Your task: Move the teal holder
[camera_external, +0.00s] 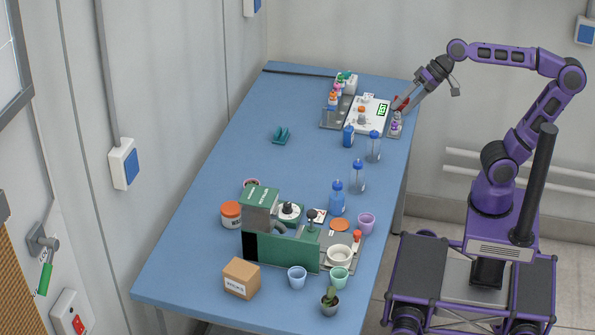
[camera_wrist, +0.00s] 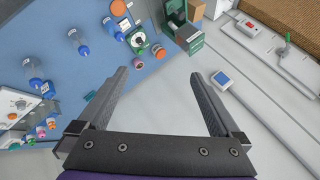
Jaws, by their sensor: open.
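The teal holder (camera_external: 281,135) is a small slotted piece standing alone on the blue table (camera_external: 230,150), left of the middle of its far half. In the wrist view, a bit of teal (camera_wrist: 90,95) shows just left of my left finger; it looks like the holder, partly hidden. My gripper (camera_external: 402,104) is over the table's far right edge, beside the white device, well to the right of the holder. In the wrist view my gripper (camera_wrist: 158,73) has its two fingers wide apart with nothing between them.
A white device (camera_external: 367,114) and a metal rack of small bottles (camera_external: 333,103) stand at the far end. Blue-capped bottles (camera_external: 358,176) line the right side. A green machine (camera_external: 262,210), cups and a cardboard box (camera_external: 241,278) crowd the near end. The table around the holder is clear.

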